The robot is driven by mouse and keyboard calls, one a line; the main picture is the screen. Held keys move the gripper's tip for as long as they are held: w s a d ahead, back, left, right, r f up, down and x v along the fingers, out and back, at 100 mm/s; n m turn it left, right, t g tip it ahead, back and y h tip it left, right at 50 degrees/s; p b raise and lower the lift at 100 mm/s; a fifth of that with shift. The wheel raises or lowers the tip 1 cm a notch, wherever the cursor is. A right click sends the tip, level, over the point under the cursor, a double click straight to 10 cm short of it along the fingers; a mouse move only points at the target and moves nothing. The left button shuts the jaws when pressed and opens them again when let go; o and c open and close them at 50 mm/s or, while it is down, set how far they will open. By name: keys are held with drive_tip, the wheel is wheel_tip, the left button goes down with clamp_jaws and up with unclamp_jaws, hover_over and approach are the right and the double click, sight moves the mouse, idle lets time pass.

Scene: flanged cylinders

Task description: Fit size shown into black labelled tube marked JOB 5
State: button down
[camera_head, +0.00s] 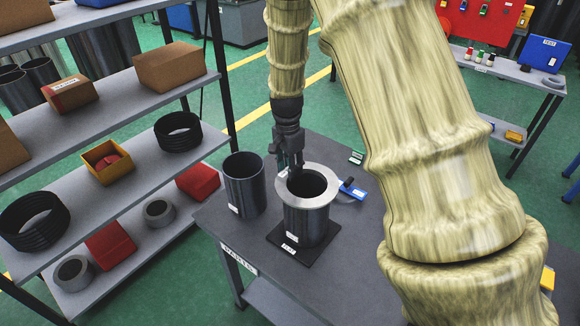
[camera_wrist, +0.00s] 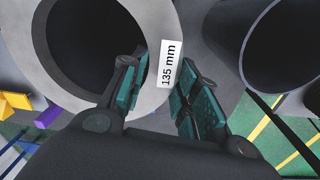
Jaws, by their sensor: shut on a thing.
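A light grey flange ring (camera_head: 324,186) sits at the top of a dark tube (camera_head: 306,226) standing on a black square mat (camera_head: 322,247). In the wrist view the ring (camera_wrist: 75,12) bears a white label (camera_wrist: 170,64) reading "135 mm". My gripper (camera_head: 290,168) is at the ring's far left rim. In the wrist view its teal-padded fingers (camera_wrist: 162,82) are on either side of the ring's wall, shut on it. A second dark, flangeless open tube (camera_head: 244,188) stands to the left; its rim shows in the wrist view (camera_wrist: 222,65). The small tube labels are unreadable.
The grey table (camera_head: 215,220) has a front label reading PARTS. Shelves (camera_head: 150,160) with boxes and rings stand at left. Another bench (camera_head: 510,70) stands at back right. My arm hides the table's right side.

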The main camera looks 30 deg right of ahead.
drive_tip(key=shift+f, duration=0.45)
idle(0.5)
drive_tip(key=c, duration=1)
unclamp_jaws()
drive_tip(key=shift+r, duration=0.1)
drive_tip(key=shift+r+p, duration=0.65)
drive_tip(key=shift+r, duration=0.45)
drive_tip(key=shift+w+r, duration=0.15)
drive_tip(key=shift+r, duration=2.15)
